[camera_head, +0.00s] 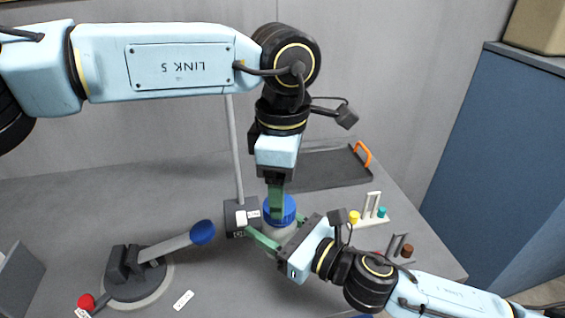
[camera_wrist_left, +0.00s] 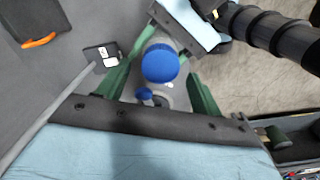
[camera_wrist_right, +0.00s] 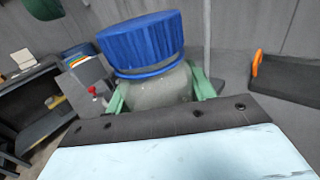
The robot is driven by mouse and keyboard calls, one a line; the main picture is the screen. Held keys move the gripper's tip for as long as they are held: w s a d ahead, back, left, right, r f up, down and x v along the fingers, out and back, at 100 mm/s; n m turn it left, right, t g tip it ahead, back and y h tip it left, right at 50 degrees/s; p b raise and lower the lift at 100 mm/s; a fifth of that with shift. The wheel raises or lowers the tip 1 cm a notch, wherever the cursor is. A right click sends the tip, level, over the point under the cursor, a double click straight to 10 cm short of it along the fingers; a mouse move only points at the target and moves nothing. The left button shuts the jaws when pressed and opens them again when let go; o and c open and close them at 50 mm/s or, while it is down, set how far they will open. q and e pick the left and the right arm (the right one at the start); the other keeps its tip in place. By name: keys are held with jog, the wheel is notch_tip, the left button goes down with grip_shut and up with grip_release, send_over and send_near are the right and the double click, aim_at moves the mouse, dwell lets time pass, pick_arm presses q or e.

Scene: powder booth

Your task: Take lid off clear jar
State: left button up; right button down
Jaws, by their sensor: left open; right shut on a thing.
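The clear jar (camera_wrist_right: 155,90) stands upright with its ribbed blue lid (camera_head: 288,212) on top. The lid also shows in the left wrist view (camera_wrist_left: 160,62) and the right wrist view (camera_wrist_right: 145,42). My right gripper (camera_wrist_right: 160,92) is shut on the jar's body below the lid, with one green finger on each side. My left gripper (camera_wrist_left: 160,75) points down from above and is open, with its fingers either side of the lid in its wrist view. I cannot tell whether its fingertips are level with the lid. In the head view the left gripper partly covers the lid.
A dark block with a tall post (camera_head: 236,217) stands just left of the jar. A lever device (camera_head: 135,280) with a blue knob (camera_head: 202,232) is front left. A black tray (camera_head: 318,170) with an orange handle lies behind. A small rack (camera_head: 371,208) stands at right.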

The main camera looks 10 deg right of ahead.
pick_arm(q)
jog(key=shift+f, duration=1.65)
jog(key=c, duration=1)
jog(key=n, duration=0.6)
jog(key=shift+w+r, duration=0.1)
jog(key=shift+w, duration=0.1)
jog(key=shift+r, duration=0.15)
jog(key=shift+r, duration=0.95)
jog(key=shift+s, duration=0.1)
